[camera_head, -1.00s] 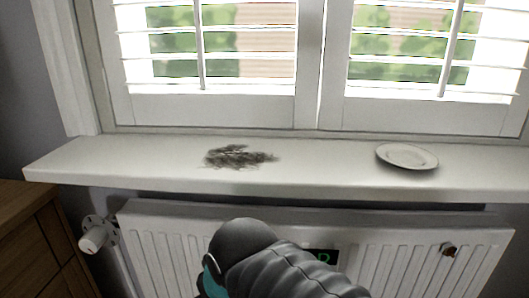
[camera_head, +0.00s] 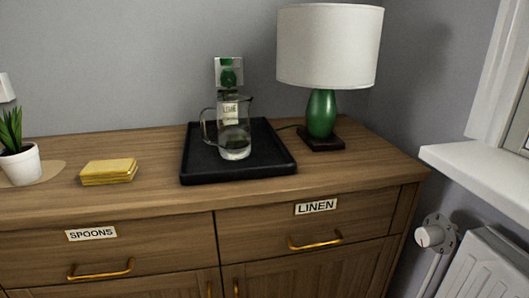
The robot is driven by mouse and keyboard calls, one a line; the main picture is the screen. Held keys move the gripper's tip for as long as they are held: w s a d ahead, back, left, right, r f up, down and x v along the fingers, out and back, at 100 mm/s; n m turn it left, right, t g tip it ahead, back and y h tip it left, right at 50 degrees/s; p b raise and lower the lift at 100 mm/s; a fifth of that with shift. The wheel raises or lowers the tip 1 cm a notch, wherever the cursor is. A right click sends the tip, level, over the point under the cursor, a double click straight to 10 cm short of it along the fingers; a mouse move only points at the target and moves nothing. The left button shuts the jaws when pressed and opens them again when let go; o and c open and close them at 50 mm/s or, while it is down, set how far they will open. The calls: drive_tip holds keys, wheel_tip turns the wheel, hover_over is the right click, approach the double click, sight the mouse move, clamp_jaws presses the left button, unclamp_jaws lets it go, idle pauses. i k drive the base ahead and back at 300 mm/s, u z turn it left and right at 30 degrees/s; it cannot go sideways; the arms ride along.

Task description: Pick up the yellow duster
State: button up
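A yellow duster (camera_head: 109,171), folded into a flat stack, lies on the top of the wooden sideboard (camera_head: 150,207) at the left of the view. It sits between a potted plant and a black tray, apart from both. My gripper is not in view, and no part of my arm shows now.
A black tray (camera_head: 192,158) holds a glass jug (camera_head: 233,135). A green lamp (camera_head: 321,113) with a white shade stands right of it. A potted plant (camera_head: 20,163) is at the left. The drawers below are labelled SPOONS and LINEN. A white windowsill (camera_head: 475,172) and radiator (camera_head: 487,265) are at right.

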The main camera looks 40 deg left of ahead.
sight(123, 170)
drive_tip(key=u, duration=4.1)
drive_tip(key=i, duration=0.7)
drive_tip(key=z, duration=2.25)
